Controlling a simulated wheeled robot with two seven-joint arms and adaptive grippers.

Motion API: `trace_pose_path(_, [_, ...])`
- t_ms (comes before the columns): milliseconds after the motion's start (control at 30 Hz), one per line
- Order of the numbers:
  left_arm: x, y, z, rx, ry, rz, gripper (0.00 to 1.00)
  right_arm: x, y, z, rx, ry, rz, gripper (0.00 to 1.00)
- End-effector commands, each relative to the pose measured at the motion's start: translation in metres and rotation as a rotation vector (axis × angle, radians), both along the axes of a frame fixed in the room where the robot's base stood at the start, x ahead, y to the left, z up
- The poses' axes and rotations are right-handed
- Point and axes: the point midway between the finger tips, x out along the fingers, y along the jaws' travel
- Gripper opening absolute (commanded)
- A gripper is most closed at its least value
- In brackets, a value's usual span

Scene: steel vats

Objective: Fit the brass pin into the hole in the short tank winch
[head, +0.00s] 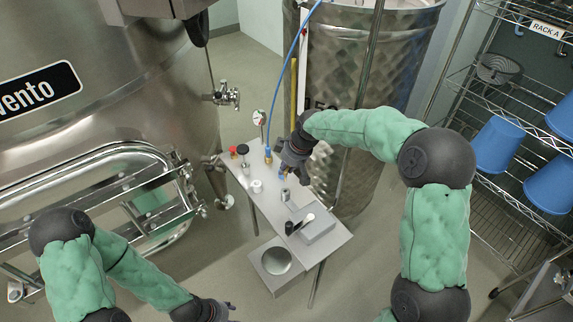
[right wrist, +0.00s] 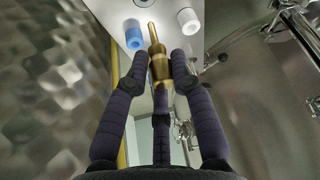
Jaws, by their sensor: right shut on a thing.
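My right gripper (head: 291,168) reaches in over the small steel table. In the right wrist view its fingers (right wrist: 164,72) are shut around the brass pin (right wrist: 157,64), whose thin end points away from the palm, towards the tabletop. I cannot make out the pin in the head view. My left gripper (head: 226,308) is at the bottom edge of the head view, away from the table; its fingers are too small and cut off to judge. I cannot clearly pick out the short tank winch or its hole in either view.
The steel table (head: 325,248) holds a white cylinder (head: 257,186), a grey block (head: 314,227), a black cylinder (head: 289,228) and knobbed fittings. A dimpled tank (head: 345,85) stands behind it, a large vat (head: 100,100) left, and a rack with blue buckets (head: 497,143) right.

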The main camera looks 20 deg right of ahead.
Motion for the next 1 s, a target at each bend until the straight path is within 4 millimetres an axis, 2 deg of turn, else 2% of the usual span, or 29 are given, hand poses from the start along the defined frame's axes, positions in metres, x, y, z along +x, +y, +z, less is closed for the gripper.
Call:
trace_pose_path(100, [0.0, 0.0, -0.008, 0.0, 0.0, 0.0, 0.48, 0.0, 0.0, -0.013, 0.0, 0.001, 0.0, 0.0])
trace_pose_path(433, [0.0, 0.0, -0.022, 0.0, 0.0, 0.0, 0.48, 0.0, 0.0, -0.037, -0.001, 0.001, 0.0, 0.0])
trace_pose_path(1000, [0.0, 0.0, -0.023, 0.0, 0.0, 0.0, 0.48, 0.0, 0.0, -0.04, 0.0, 0.0, 0.0, 0.0])
